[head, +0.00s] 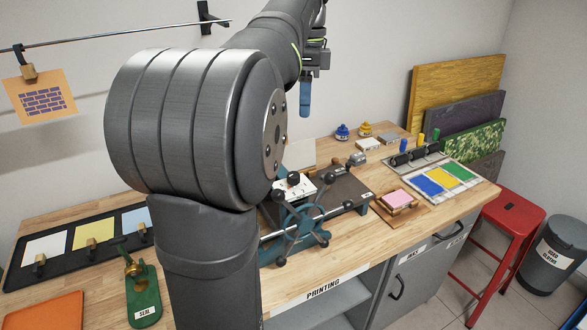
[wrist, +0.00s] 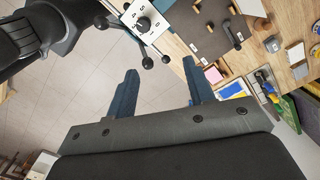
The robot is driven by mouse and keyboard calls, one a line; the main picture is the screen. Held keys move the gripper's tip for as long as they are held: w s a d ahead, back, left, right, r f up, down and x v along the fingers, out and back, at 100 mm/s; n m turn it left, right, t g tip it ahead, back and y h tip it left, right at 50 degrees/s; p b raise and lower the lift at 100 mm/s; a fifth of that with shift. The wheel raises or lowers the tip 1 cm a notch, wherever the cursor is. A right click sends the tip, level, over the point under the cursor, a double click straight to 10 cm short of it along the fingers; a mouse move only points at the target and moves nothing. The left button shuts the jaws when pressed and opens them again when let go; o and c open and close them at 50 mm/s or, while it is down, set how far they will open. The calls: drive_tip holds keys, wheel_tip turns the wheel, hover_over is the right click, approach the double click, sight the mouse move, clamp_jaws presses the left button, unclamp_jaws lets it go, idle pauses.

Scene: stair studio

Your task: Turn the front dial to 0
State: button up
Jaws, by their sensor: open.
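The dial (wrist: 144,24) shows in the wrist view as a dark knob on a white plate with black figures, near the top, beyond my fingertips. The figure it points to is too small to read surely. In the head view a white plate (head: 301,187) with a dark knob sits on the press, partly behind my arm; I cannot tell for certain that it is the same dial. My gripper (wrist: 161,78) is open and empty, its two blue fingers apart and clear of the dial. In the head view its fingers (head: 305,100) hang above the workbench.
The press's spoked wheel (head: 301,225) stands at the bench's front edge. A pink pad (head: 398,198) and a colour tray (head: 440,181) lie to its right. A red stool (head: 508,215) and a grey bin (head: 553,257) stand on the floor. Space above the bench's right side looks free.

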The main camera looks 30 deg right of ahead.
sight(294, 174)
drive_tip(key=a+f+m, duration=0.1)
drive_tip(key=f, duration=0.4)
drive_tip(key=s+a+f+m, duration=0.1)
drive_tip(key=f, duration=0.4)
drive_tip(key=s+a+f+m, duration=0.1)
drive_tip(key=f, duration=0.4)
drive_tip(key=shift+a+f+m, duration=0.2)
drive_tip(key=shift+a+m, duration=0.05)
drive_tip(key=shift+m, duration=0.05)
drive_tip(key=shift+c, duration=0.3)
drive_tip(key=c, duration=0.9)
